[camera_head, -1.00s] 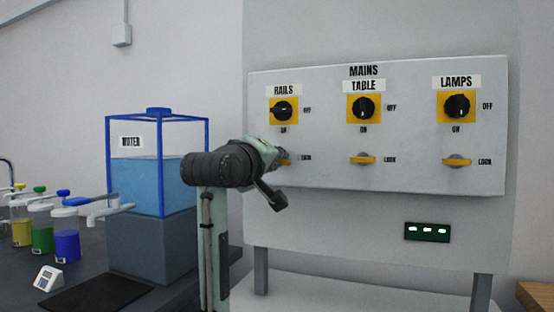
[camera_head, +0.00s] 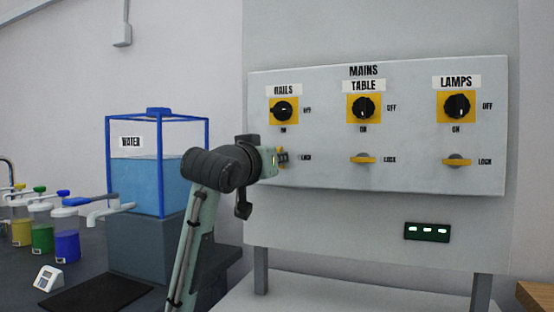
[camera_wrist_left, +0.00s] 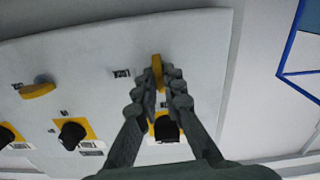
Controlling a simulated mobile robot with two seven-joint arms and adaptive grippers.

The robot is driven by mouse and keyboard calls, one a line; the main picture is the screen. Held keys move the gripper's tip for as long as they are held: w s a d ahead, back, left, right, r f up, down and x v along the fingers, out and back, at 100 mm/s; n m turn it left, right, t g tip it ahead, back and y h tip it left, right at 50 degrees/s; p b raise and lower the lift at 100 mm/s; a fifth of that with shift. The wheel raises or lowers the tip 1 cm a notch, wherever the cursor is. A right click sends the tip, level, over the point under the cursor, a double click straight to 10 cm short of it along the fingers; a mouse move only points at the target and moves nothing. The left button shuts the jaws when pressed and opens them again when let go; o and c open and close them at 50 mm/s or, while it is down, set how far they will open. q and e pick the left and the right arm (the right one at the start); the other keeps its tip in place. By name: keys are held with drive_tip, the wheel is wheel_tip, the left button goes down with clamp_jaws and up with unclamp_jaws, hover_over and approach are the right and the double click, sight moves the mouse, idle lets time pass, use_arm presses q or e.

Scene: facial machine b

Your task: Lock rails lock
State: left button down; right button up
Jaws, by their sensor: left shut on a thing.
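The mains panel (camera_head: 320,170) has a yellow rails lock handle below the black rails knob (camera_head: 283,110). My left gripper (camera_head: 283,157) is at the rails lock, mostly covering it in the head view. In the left wrist view the gripper (camera_wrist_left: 160,82) is shut on the yellow rails lock handle (camera_wrist_left: 157,62), with a finger on each side. There the handle runs up and down the picture, while the table lock handle (camera_wrist_left: 38,90) lies nearly sideways. The rails knob (camera_wrist_left: 166,128) shows between the fingers. My right gripper is not in view.
The table lock (camera_head: 363,160) and lamps lock (camera_head: 457,162) are to the right, below their knobs. A blue-framed water tank (camera_head: 160,185) stands left of my arm. A small dark unit with green lights (camera_head: 427,231) is below the panel.

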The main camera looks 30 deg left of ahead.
use_arm(q)
drive_tip(key=shift+f+m, duration=0.1)
drive_tip(key=shift+m, duration=0.5)
drive_tip(key=c, duration=1.6)
unclamp_jaws()
drive_tip(key=shift+c, duration=0.2)
drive_tip(key=v, duration=0.7)
drive_tip(key=shift+s, duration=0.3)
